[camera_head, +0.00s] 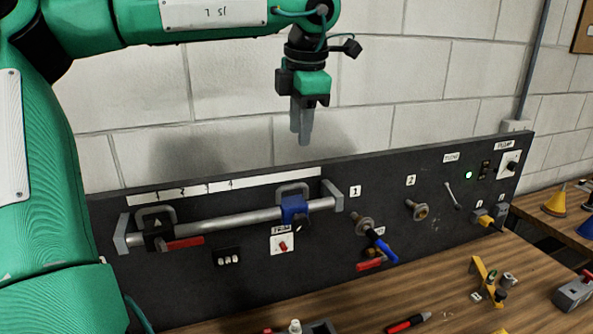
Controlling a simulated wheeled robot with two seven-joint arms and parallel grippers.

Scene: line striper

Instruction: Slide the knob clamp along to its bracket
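A grey rail (235,219) runs across the left part of a dark panel, with an end block at each end. A blue clamp (294,209) with what looks like a dark knob sits on the rail near its right end. A black clamp (156,235) with a red lever sits near the left end. A grey arched bracket (292,187) shows behind the blue clamp, and another bracket (155,212) behind the black one. My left gripper (303,138) hangs fingers down above the blue clamp, apart from it. Its fingers overlap in view, so their gap is unclear. My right gripper is out of view.
Right of the rail, the panel (330,245) carries valves, including a blue-handled one (381,247), a lever (452,196) and a lit green lamp (468,175). A wooden bench (450,270) in front holds a red marker (409,323) and a yellow tool (484,278).

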